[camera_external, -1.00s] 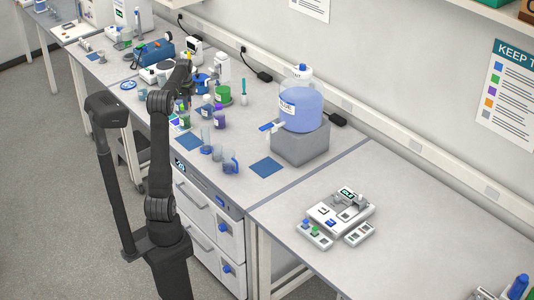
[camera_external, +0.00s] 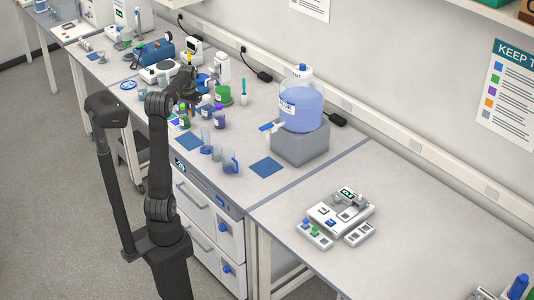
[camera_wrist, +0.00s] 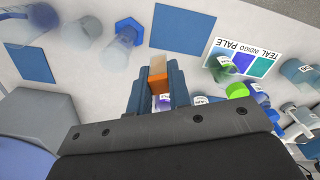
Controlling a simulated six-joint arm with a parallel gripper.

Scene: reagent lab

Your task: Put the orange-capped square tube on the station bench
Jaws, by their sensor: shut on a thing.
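The orange-capped square tube (camera_wrist: 159,84) is between the two blue-grey fingers of my gripper (camera_wrist: 158,92) in the wrist view. Its orange cap and a tan face show; the fingers hide the rest. In the external view my gripper (camera_external: 187,90) is over the cluttered middle of the long pale bench (camera_external: 262,205), and the tube cannot be made out there. Blue square mats lie on the bench, one (camera_external: 266,167) in front of the grey block and another (camera_external: 188,142) farther left. I cannot tell from the pictures which bench part is the station.
A blue liquid carboy (camera_external: 301,108) stands on a grey block (camera_external: 300,143). Clear glass vessels (camera_external: 230,162) stand near the front edge. Capped bottles (camera_external: 220,117) crowd near my gripper. A colour-name card (camera_wrist: 240,58) lies by green-capped vials. The right bench has wide clear room around a white instrument (camera_external: 340,212).

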